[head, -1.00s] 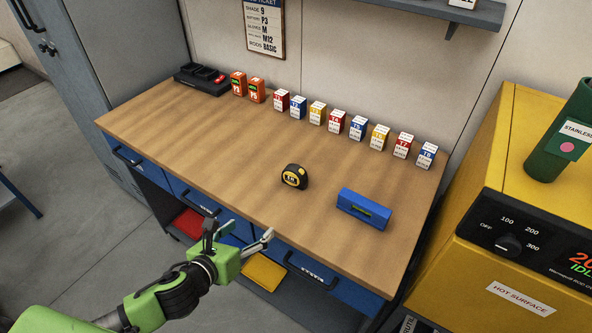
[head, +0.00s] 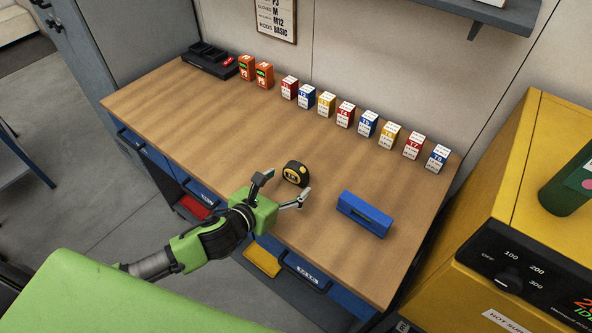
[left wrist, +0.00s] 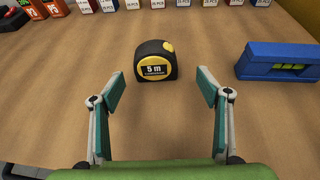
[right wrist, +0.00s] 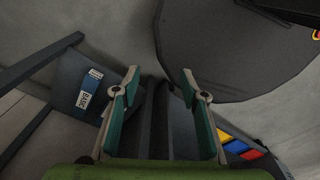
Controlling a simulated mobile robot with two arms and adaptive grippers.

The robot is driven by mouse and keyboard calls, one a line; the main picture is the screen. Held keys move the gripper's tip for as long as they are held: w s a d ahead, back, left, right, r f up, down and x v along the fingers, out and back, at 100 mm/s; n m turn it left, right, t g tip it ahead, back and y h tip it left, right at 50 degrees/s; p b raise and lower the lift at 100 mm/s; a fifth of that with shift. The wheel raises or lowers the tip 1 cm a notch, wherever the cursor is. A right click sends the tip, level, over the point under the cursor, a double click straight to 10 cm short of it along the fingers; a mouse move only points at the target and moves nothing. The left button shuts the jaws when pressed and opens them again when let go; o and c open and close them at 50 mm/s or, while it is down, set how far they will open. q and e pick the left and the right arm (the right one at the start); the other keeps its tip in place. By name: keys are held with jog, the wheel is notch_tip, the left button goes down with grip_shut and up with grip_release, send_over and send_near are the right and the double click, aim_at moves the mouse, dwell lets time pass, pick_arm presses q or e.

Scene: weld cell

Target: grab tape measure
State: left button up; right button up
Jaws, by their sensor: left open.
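The tape measure (head: 296,174) is black and yellow and stands on the wooden workbench (head: 200,130), near its front middle. In the left wrist view the tape measure (left wrist: 156,61) shows its "5 m" face, centred just beyond the fingertips. My left gripper (head: 283,188) is open and empty, with its fingers pointing at the tape measure and not around it. The gap between its fingers (left wrist: 160,85) lines up with the tape measure. My right gripper (right wrist: 160,82) shows only in the right wrist view, with fingers apart and nothing between them, away from the bench top.
A blue level (head: 364,213) lies right of the tape measure. Several small labelled boxes (head: 345,114) line the back of the bench, with orange packs (head: 255,70) and a black charger (head: 210,60) at back left. A yellow oven (head: 520,170) stands right.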

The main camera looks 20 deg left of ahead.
aim_at(293, 177)
pick_arm(q)
jog(key=shift+w+d+f, duration=0.15)
jog(key=shift+w+f, duration=0.1)
jog(key=shift+w, duration=0.3)
jog(key=shift+w+f, duration=0.1)
jog(key=shift+w, duration=0.15)
jog(key=shift+w+f+p, duration=0.15)
jog(key=shift+w+p, duration=0.15)
jog(key=shift+w, duration=0.15)
jog(key=p+x, duration=0.1)
jog(key=x, duration=0.2)
jog(key=shift+f, duration=0.1)
jog(key=shift+w+f, duration=0.3)
jog(key=shift+w, duration=0.3)
pick_arm(e)
jog(key=shift+w+d+r, duration=0.25)
jog(key=shift+w+r, duration=0.15)
jog(key=shift+r, duration=0.1)
jog(key=shift+w+d+r, duration=0.2)
jog(key=shift+w+r, duration=0.15)
jog(key=shift+r, duration=0.1)
pick_arm(q)
jog(key=shift+c, duration=0.5)
pick_arm(e)
jog(key=shift+s, duration=0.1)
pick_arm(q)
jog(key=c, duration=1.3)
pick_arm(e)
jog(key=shift+s, duration=0.1)
